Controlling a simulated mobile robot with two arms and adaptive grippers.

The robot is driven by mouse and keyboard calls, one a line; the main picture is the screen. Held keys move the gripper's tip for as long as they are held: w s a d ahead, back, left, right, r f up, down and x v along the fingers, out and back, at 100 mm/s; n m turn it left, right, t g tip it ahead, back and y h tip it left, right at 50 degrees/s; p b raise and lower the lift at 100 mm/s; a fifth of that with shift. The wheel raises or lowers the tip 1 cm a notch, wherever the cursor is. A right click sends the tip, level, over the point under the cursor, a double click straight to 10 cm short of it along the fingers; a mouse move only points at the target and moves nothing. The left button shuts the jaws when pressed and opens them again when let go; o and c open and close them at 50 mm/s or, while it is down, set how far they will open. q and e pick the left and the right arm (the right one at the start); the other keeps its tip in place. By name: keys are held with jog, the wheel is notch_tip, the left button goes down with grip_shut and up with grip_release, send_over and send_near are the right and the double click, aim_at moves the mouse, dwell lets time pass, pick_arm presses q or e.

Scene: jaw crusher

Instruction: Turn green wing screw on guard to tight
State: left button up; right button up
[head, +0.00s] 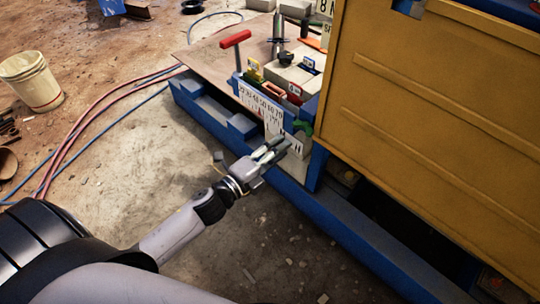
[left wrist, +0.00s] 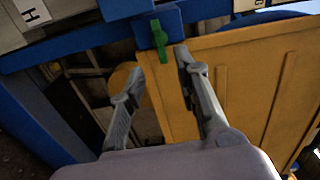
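The green wing screw (head: 304,128) sits at the lower left corner of the yellow guard (head: 420,120), by a blue block. In the left wrist view the wing screw (left wrist: 160,40) stands upright in the picture, in front of the blue block and the edge of the yellow guard (left wrist: 250,75). My left gripper (head: 279,149) is just below and left of the screw in the head view. Its two fingers (left wrist: 158,68) are spread with nothing held, and the screw shows beyond and between the tips. I cannot tell the exact gap. My right gripper is in neither view.
A blue frame rail (head: 330,225) runs along the machine's foot. A white scale plate (head: 262,108) and a red T-handle (head: 236,39) stand left of the screw. The concrete floor before the rail is mostly clear.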

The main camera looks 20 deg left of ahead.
pick_arm(q)
jog(key=shift+v, duration=1.6)
